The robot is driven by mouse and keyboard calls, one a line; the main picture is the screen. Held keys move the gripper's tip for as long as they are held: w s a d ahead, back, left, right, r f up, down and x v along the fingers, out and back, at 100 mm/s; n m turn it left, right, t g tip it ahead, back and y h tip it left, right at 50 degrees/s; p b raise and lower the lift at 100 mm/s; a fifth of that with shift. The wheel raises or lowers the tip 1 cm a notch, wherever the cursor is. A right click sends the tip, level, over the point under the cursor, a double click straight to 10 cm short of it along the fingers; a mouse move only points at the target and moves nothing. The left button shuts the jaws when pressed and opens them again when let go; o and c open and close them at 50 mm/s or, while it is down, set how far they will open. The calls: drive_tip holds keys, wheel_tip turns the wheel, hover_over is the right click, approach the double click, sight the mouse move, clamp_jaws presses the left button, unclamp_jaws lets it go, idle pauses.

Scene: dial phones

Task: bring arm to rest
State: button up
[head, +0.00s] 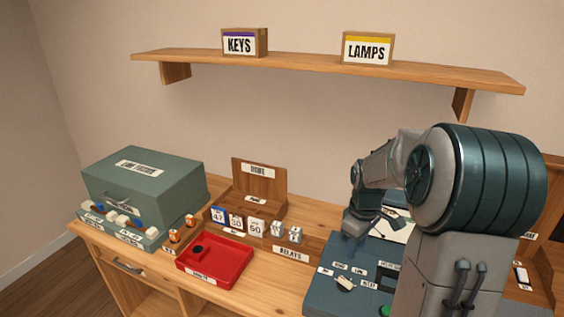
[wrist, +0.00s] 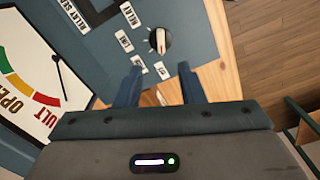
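My arm reaches in from the right in the head view. My gripper (head: 353,240) points down above the blue-grey panel (head: 328,284). In the wrist view my gripper (wrist: 158,84) shows two blue fingers spread apart, with nothing held between them. The panel (wrist: 190,17) lies beyond the fingertips there, with a round dark knob (wrist: 160,40) with a pale pointer and several small white labels. A gauge face (wrist: 25,70) with green, yellow and red bands fills the left of the wrist view. My arm hides part of the panel in the head view.
A red tray (head: 215,278) and a wooden relay rack (head: 315,247) stand left of the panel. A green case (head: 145,185) sits far left on the desk. A wall shelf (head: 310,67) holds KEYS (head: 244,43) and LAMPS (head: 368,48) boxes.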

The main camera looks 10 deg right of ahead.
drive_tip(key=s+a+r+m+t, duration=0.1)
drive_tip(key=s+a+r+m, duration=0.2)
drive_tip(key=s+a, duration=0.4)
drive_tip(key=s+a+r+m+t, duration=0.2)
drive_tip(key=s+a+r, duration=0.3)
drive_tip(key=s+a, duration=0.3)
drive_tip(key=s+m, duration=0.1)
drive_tip(key=s, duration=0.2)
drive_tip(key=shift+s+r+m, duration=0.15)
drive_tip(key=shift+m, duration=0.25)
